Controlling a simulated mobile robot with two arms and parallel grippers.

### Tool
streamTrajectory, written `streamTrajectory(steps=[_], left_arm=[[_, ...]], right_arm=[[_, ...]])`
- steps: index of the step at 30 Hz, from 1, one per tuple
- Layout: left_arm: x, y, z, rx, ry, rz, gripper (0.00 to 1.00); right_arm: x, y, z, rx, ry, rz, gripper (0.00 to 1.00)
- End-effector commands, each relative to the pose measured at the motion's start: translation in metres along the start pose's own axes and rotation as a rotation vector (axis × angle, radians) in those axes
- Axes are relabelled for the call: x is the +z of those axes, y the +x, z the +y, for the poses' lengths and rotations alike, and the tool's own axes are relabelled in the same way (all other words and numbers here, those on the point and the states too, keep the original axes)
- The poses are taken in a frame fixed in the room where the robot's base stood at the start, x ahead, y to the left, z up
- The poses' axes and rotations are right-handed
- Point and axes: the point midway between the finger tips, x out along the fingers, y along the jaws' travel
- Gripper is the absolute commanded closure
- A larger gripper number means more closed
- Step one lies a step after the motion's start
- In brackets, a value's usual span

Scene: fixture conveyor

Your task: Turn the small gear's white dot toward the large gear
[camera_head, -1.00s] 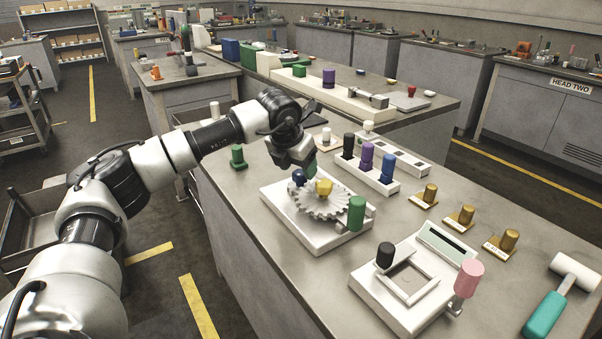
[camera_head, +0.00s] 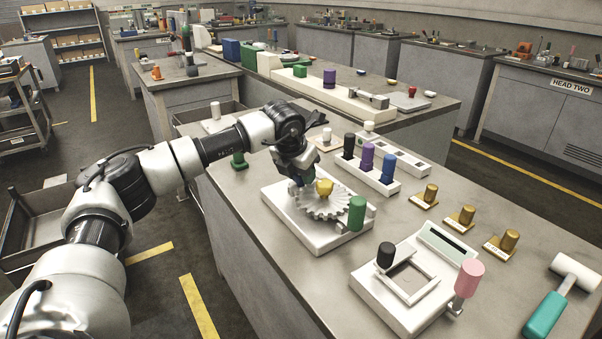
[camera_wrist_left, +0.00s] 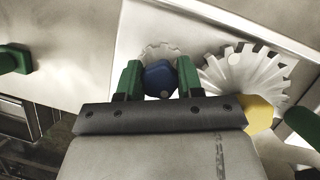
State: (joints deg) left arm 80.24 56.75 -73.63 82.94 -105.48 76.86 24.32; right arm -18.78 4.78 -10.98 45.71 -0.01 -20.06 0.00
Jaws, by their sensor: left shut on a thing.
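My left gripper (camera_head: 300,179) is over the small gear's side of the white base plate (camera_head: 288,222). In the left wrist view its green fingers (camera_wrist_left: 159,80) are shut on the blue knob (camera_wrist_left: 158,74) of the small gear (camera_wrist_left: 158,50). The small gear is partly hidden by the knob and fingers. A small pale dot shows at the knob's lower edge, between the fingers. The large gear (camera_head: 333,207) has a yellow knob (camera_head: 324,188). In the left wrist view the large gear (camera_wrist_left: 245,72) is right of the small gear, with a white dot near its left teeth.
A green cylinder (camera_head: 357,212) stands at the base plate's right corner. A rack of black, purple and blue cylinders (camera_head: 367,157) is behind it. A white fixture with a black knob (camera_head: 386,255) stands at the front right. A green knobbed piece (camera_head: 239,160) is at the left.

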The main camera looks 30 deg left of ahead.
Motion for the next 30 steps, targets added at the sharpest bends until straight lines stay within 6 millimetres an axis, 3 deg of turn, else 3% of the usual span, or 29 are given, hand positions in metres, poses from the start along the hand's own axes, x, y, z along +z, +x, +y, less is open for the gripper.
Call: streamTrajectory(steps=[8,18,30], left_arm=[[0.000,-0.001,0.001,-0.028,0.067,0.001,0.87],[0.001,-0.002,0.000,-0.124,0.296,0.001,0.87],[0.001,-0.002,0.000,-0.227,0.544,-0.001,0.87]], right_arm=[[0.003,-0.002,0.000,0.000,-0.001,0.008,0.57],[0.039,-0.001,0.000,-0.001,-0.008,-0.019,0.57],[0.037,-0.013,0.000,-0.001,-0.007,-0.019,0.57]])
